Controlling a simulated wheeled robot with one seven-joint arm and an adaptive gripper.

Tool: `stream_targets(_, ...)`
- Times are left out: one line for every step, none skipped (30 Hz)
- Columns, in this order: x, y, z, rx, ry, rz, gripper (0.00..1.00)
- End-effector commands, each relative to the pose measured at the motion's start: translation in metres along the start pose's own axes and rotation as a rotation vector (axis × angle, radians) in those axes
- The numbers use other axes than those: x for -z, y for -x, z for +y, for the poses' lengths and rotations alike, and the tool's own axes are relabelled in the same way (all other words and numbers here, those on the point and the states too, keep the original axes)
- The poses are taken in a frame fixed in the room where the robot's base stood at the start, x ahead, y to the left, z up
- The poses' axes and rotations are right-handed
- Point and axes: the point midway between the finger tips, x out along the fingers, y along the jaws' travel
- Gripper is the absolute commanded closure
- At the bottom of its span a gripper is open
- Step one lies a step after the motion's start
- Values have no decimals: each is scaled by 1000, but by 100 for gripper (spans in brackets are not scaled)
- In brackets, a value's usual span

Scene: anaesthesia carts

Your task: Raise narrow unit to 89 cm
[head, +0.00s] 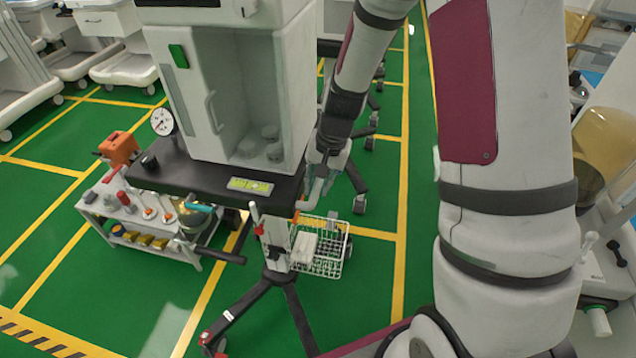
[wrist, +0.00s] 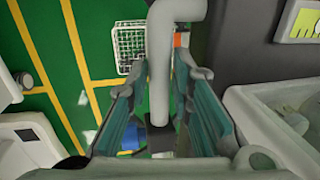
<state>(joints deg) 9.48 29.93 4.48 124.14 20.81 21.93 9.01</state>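The narrow unit has a white cabinet (head: 240,95) on a black tray (head: 215,180), carried by a pale column (head: 275,243) on dark wheeled legs. A light grey bent handle (head: 308,205) sticks out from the tray's right side. My gripper (head: 322,178) is at this handle, partly hidden by its own wrist in the head view. In the wrist view the grey handle (wrist: 160,75) runs between the two teal-padded fingers of my gripper (wrist: 157,100). Gaps show on both sides, so the fingers look open around it. I cannot read a height on the column.
A white wire basket (head: 320,248) hangs by the column. A red-tipped lever (head: 256,220) stands under the tray. A low trolley (head: 140,215) with an orange device is at the left. More carts stand behind and at the right (head: 605,200). Green floor in front is clear.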

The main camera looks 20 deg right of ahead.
Motion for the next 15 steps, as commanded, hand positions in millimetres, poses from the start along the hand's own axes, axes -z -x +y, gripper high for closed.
stream_targets(0,0,0,0,0,0,96)
stream_targets(0,0,0,0,0,0,100)
stream_targets(0,0,0,0,0,0,100)
stream_targets(0,0,0,0,0,0,100)
stream_targets(0,0,0,0,0,0,100)
stream_targets(0,0,0,0,0,0,100)
stream_targets(0,0,0,0,0,0,100)
stream_targets(0,1,0,0,0,0,100)
stream_targets(0,2,0,0,0,0,100)
stream_targets(0,4,-1,0,0,0,100)
stream_targets(0,6,-1,0,0,0,100)
stream_targets(0,10,-2,1,0,1,100)
stream_targets(0,14,-2,1,0,1,100)
stream_targets(0,18,-3,1,1,2,100)
stream_targets(0,24,-5,2,2,2,100)
